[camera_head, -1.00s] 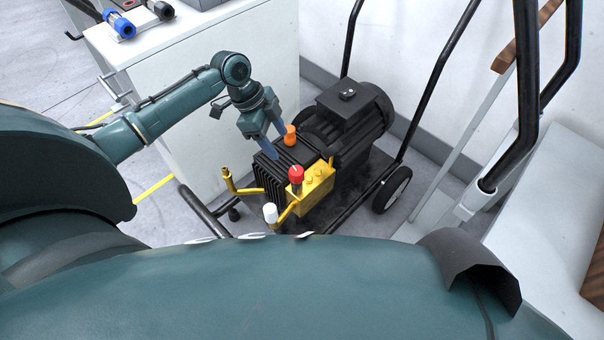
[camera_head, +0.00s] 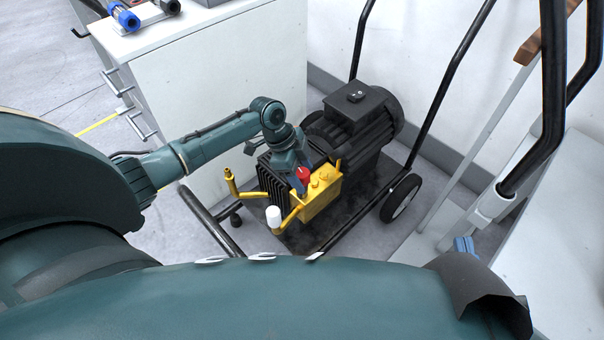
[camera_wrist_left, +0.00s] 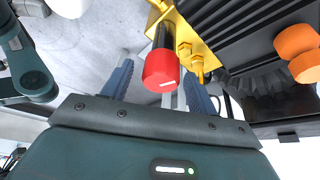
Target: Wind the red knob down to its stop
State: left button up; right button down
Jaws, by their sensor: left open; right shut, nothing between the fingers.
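The red knob (camera_head: 303,175) is a short cap on a dark stem at the yellow block (camera_head: 318,194) on the pump's front. My open left gripper (camera_head: 295,184) has come down to the knob from above and partly hides it. In the left wrist view the red knob (camera_wrist_left: 161,69), with a white mark on it, shows between the two spread blue fingers of my left gripper (camera_wrist_left: 158,84). No grip shows. The tips of my right gripper (camera_head: 464,245) show at the right, shut and away from the pump.
The black motor (camera_head: 352,115) and finned pump stand on a wheeled cart with black handles (camera_head: 447,85). Yellow pipes and a white cap (camera_head: 273,216) are close left of the knob. An orange cap (camera_wrist_left: 297,52) is nearby. A white cabinet (camera_head: 215,85) stands behind my left arm.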

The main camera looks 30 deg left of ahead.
pick_arm(q)
jog(key=c, duration=1)
